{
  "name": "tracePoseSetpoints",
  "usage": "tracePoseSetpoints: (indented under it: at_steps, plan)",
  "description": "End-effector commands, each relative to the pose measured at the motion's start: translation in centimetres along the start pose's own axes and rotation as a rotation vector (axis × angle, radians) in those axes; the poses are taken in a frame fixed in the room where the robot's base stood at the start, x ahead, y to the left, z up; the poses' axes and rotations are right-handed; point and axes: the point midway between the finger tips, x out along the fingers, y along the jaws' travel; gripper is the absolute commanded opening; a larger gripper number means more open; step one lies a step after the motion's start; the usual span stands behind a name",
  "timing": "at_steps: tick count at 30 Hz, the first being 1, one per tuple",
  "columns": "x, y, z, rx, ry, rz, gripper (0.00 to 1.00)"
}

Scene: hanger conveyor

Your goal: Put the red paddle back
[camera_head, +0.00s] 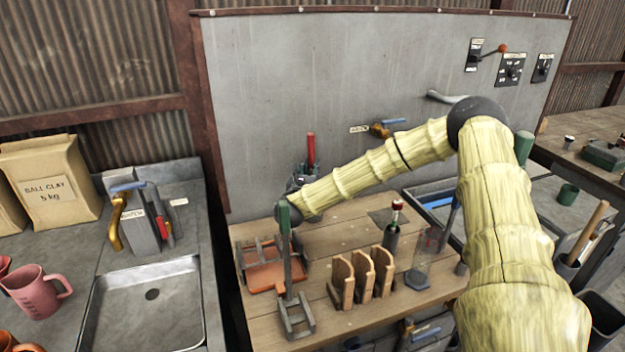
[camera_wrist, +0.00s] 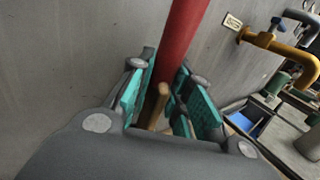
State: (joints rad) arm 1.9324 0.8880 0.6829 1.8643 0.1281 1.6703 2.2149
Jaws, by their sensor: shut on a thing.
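The red paddle (camera_head: 311,150) stands roughly upright against the grey wall panel in the head view; only its red handle shows clearly. My gripper (camera_head: 303,173) is shut on it at the back left of the wooden bench. In the wrist view the red handle (camera_wrist: 181,42) rises from between the teal pads of my gripper (camera_wrist: 168,98). A tan rod-like part (camera_wrist: 157,104) also shows between the fingers; I cannot tell if it belongs to the paddle. The paddle's lower end is hidden.
A brass tap (camera_head: 381,130) juts from the wall.

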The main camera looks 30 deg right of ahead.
Motion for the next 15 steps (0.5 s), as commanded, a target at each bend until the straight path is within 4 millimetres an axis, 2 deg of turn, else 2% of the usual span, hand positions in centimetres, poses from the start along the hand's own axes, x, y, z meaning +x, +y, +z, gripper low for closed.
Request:
tracePoseSetpoints:
  at_steps: [1,5,15]
  plan:
    - [-0.1,-0.5,-1.7,-0.015,0.018,-0.002,0.00]
    - [-0.1,-0.6,-2.4,-0.017,0.019,-0.003,0.00]
    - [-0.1,-0.7,-5.7,-0.016,0.019,-0.003,0.00]
